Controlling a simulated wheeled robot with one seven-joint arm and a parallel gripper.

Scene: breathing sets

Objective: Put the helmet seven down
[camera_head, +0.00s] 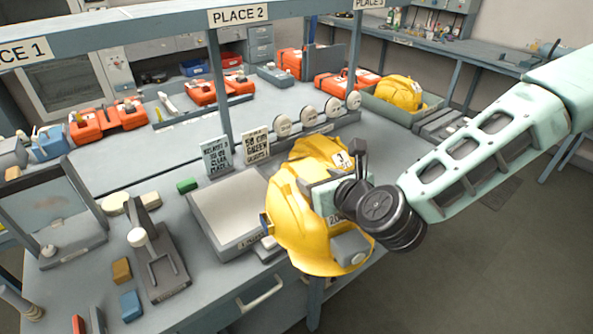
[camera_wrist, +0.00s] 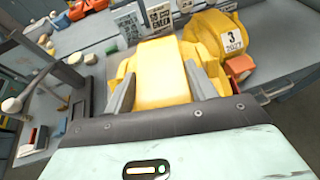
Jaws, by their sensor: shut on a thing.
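A yellow helmet (camera_head: 290,225) hangs at the front edge of the bench in the head view, partly hidden by my gripper (camera_head: 335,197). In the wrist view, the two grey fingers of my gripper (camera_wrist: 160,88) are shut on the yellow helmet (camera_wrist: 158,70), one finger on each side. I cannot read a number on the held helmet. Another yellow helmet (camera_wrist: 212,30), labelled 3 and 2027, stands just behind it in the wrist view. In the head view this helmet (camera_head: 318,150) shows above the held one.
A grey scale-like platform (camera_head: 226,205) lies left of the held helmet. Two small signs (camera_head: 256,147) stand behind it. A third yellow helmet (camera_head: 398,92) sits in a tray at back right. A shelf frame with PLACE 2 sign (camera_head: 238,15) crosses overhead. Blocks and holders crowd the left.

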